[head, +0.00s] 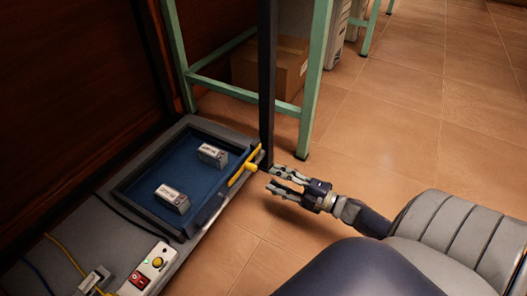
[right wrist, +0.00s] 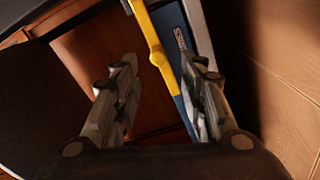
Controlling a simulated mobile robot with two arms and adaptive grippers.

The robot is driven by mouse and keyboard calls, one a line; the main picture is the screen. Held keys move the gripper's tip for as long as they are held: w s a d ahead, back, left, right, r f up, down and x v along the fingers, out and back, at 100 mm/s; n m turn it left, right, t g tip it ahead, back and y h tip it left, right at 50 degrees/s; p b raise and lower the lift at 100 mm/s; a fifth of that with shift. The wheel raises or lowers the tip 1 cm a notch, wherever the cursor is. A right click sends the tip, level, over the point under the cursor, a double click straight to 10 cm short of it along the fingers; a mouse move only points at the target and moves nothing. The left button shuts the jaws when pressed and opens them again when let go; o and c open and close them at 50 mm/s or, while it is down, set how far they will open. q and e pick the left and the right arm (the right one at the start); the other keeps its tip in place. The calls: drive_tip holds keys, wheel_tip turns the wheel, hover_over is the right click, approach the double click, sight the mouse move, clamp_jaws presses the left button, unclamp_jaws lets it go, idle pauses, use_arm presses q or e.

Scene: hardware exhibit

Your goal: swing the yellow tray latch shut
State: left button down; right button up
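The yellow tray latch (head: 245,168) lies along the right edge of the blue tray (head: 205,195), with a knob on its outer side. The latch also shows in the right wrist view (right wrist: 150,45), crossing the space ahead of the fingers. My right gripper (head: 270,178) is open, its two fingers apart, just right of the latch knob. In the right wrist view the fingers (right wrist: 168,75) are spread and nothing is between their tips that I can see held. Whether a finger touches the latch I cannot tell. My left gripper is not in view.
Two small grey boxes, one nearer (head: 172,198) and one farther (head: 212,155), sit in the tray. A panel with a red switch (head: 139,279) is in front of it. A dark post (head: 267,80) and green frame legs (head: 314,80) stand behind the gripper. Floor at right is clear.

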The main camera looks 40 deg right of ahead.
drive_tip(key=shift+v, duration=1.45)
